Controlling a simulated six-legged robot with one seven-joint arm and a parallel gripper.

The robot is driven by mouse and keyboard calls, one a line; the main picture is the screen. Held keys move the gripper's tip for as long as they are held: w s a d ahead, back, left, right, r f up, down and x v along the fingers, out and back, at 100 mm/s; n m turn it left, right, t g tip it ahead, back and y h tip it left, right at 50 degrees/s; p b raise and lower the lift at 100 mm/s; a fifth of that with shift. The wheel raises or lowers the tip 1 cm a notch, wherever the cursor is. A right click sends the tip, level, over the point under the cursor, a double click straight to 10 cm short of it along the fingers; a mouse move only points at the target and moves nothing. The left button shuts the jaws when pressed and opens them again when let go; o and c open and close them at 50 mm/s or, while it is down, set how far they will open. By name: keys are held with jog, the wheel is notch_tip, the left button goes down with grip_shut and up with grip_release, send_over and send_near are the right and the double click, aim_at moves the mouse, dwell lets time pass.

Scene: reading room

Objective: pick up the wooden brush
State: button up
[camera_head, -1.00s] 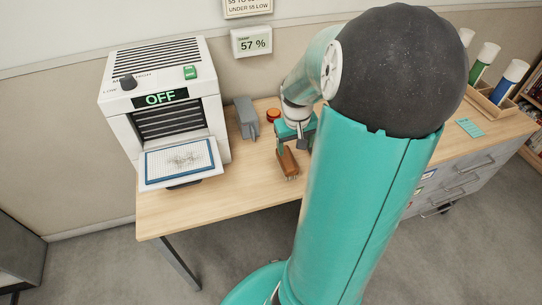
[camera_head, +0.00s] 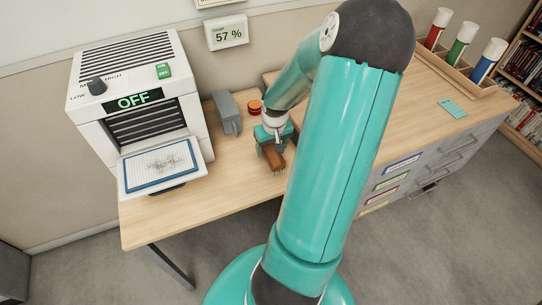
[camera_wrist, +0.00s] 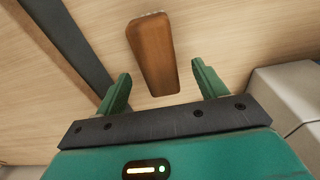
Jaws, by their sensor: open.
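The wooden brush (camera_head: 272,157) lies on the light wood table, in front of my gripper in the head view. In the wrist view the brush (camera_wrist: 152,55) is a brown block with rounded corners, set lengthwise between and beyond the two green fingers. My gripper (camera_wrist: 161,82) is open and empty, with a finger on each side of the brush's near end and a gap on both sides. In the head view my gripper (camera_head: 272,143) is above the brush, and my arm covers the table to its right.
A white machine (camera_head: 140,95) with an "OFF" display and a blue-framed tray (camera_head: 130,190) stands left. A grey object (camera_head: 228,112) and a red-orange round object (camera_head: 255,107) stand behind the brush. A drawer cabinet (camera_head: 440,165) with a rack of coloured tubes (camera_head: 455,62) is at right.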

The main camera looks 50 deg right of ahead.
aim_at(272, 151)
jog(key=shift+w+d+f, duration=0.1)
jog(key=shift+d+f, duration=0.05)
jog(key=shift+f, duration=1.35)
jog(key=shift+w+d+f, duration=0.1)
jog(key=shift+d+f, duration=0.05)
jog(key=shift+f, duration=1.3)
jog(key=c, duration=1.1)
jog(key=shift+c, duration=0.2)
jog(key=shift+r, duration=0.1)
jog(key=shift+r, duration=0.5)
notch_tip(272, 151, up, 2)
jog(key=shift+s+r, duration=0.1)
jog(key=shift+r, duration=0.1)
jog(key=s+a+r, duration=0.1)
jog(key=r, duration=0.1)
jog(key=s+a+r, duration=0.1)
jog(key=r, duration=0.1)
jog(key=s+a+r, duration=0.1)
jog(key=s+r, duration=0.1)
jog(key=s+a+r, duration=0.3)
jog(key=s+a, duration=0.2)
jog(key=s, duration=0.2)
jog(key=shift+a+r, duration=0.25)
jog(key=shift+a, duration=0.05)
jog(key=shift+w, duration=0.1)
